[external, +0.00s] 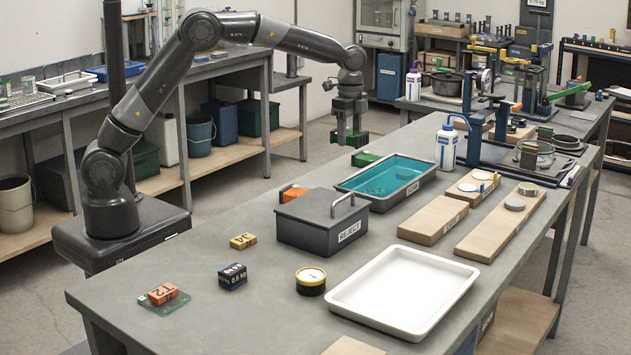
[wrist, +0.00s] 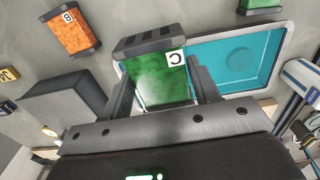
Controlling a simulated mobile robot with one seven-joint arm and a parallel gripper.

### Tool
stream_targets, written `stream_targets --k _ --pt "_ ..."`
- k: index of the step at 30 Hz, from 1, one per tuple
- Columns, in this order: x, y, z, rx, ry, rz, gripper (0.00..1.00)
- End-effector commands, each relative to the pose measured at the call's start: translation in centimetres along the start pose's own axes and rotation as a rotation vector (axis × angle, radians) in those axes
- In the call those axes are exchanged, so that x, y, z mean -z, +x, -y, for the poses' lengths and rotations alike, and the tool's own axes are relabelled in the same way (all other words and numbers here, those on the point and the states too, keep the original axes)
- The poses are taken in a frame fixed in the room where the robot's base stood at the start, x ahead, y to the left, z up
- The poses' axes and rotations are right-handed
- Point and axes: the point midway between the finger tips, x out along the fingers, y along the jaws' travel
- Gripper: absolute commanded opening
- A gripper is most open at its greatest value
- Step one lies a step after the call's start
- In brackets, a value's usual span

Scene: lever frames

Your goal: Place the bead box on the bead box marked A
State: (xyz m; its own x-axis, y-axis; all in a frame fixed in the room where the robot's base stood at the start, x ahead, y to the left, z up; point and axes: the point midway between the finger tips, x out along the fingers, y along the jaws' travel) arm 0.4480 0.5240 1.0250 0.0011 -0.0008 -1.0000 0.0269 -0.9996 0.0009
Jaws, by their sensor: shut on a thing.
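My gripper (external: 349,135) is shut on a green bead box (wrist: 158,85) with dark ends and a white label reading C. In the external view this held box (external: 358,140) is raised above the far left edge of the table. Another green box (external: 365,158) sits on the table by the tray's far left corner; it also shows at the top of the wrist view (wrist: 262,5), cut off. An orange box marked B (wrist: 70,33) lies on the table, and in the external view it (external: 292,193) is partly hidden behind the reject box. No label A is readable.
A teal-lined tray (external: 345,188) and a grey lidded reject box (external: 308,228) stand nearby. Wooden boards (external: 432,222) and a bottle (external: 446,147) stand right.

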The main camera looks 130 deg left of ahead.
Motion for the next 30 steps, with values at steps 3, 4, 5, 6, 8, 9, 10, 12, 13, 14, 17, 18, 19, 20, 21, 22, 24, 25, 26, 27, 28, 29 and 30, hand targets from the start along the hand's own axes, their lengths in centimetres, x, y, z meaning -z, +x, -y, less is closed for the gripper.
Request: stream_targets --k 3,4,5,6,8,9,10,12,13,14,17,18,19,20,21,22,24,25,26,27,28,29,30 --pt "-0.4 -0.7 3.5 0.002 0.006 -0.001 0.3" --pt "-0.5 -0.8 4.2 0.001 0.007 0.0 0.3" --pt "-0.6 -1.0 4.8 0.002 0.01 -0.001 0.3" --pt "-0.8 -1.1 5.6 0.002 0.014 0.0 0.3" --pt "-1.0 -1.4 6.6 0.002 0.017 0.0 0.3" --pt "-1.1 -1.4 7.1 0.001 0.02 0.001 0.3" --pt "-1.2 -1.5 7.3 0.001 0.022 0.001 0.3" --pt "-1.4 -1.6 7.9 0.002 0.024 0.001 0.3" --pt "-1.5 -1.6 8.1 0.001 0.024 0.001 0.3" --pt "-1.6 -1.5 8.4 0.001 0.024 0.001 0.3" --pt "-2.3 -0.8 9.6 0.0 0.025 0.003 0.3" --pt "-2.7 -0.3 10.3 -0.001 0.024 0.003 0.3" --pt "-3.1 0.1 10.8 -0.001 0.023 0.003 0.3" --pt "-3.5 0.5 11.4 -0.001 0.023 0.003 0.3" --pt "-3.9 1.1 12.2 -0.001 0.023 0.003 0.3" --pt "-4.3 1.5 12.9 -0.001 0.023 0.003 0.3" --pt "-5.0 2.5 14.3 0.0 0.024 0.002 0.3" --pt "-5.4 3.0 14.8 -0.001 0.023 0.003 0.3" --pt "-5.7 3.3 15.4 0.0 0.023 0.002 0.3" --pt "-6.1 3.8 16.1 0.0 0.024 0.002 0.3" --pt "-6.3 4.1 16.5 0.001 0.025 0.001 0.3" --pt "-6.5 4.4 16.9 0.0 0.025 0.001 0.3" --pt "-6.8 4.6 17.4 0.001 0.025 0.001 0.3"
